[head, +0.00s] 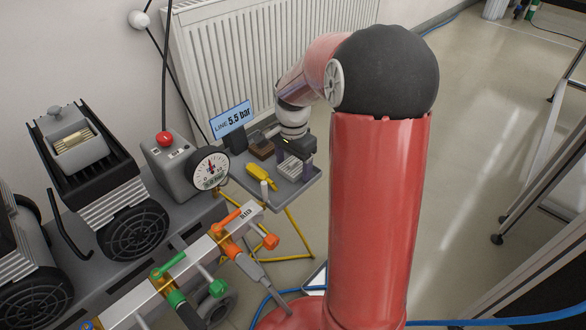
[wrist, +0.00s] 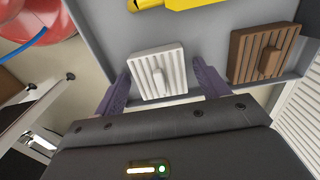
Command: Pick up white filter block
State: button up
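The white filter block (wrist: 158,72) is a ribbed, square piece with a raised grip on top, lying on the grey tray (wrist: 222,38) in the wrist view. My gripper (wrist: 162,69) is open, with one purple finger left of the block and the other right of it. A gap shows on the right side; the left finger is close to the block's edge, and I cannot tell whether it touches. In the head view my gripper (head: 297,158) is over the right part of the tray, and the block (head: 290,168) is partly hidden beneath it.
A brown ribbed block (wrist: 262,55) lies right of my right finger. A yellow tool (head: 262,177) and a small white cylinder (head: 264,190) are on the tray. A gauge (head: 209,168) and a 5.5 bar sign (head: 231,119) stand to the left. A radiator (head: 235,55) is behind.

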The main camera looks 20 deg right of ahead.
jog(key=c, duration=0.9)
jog(key=shift+o, duration=0.2)
jog(key=shift+r, duration=0.1)
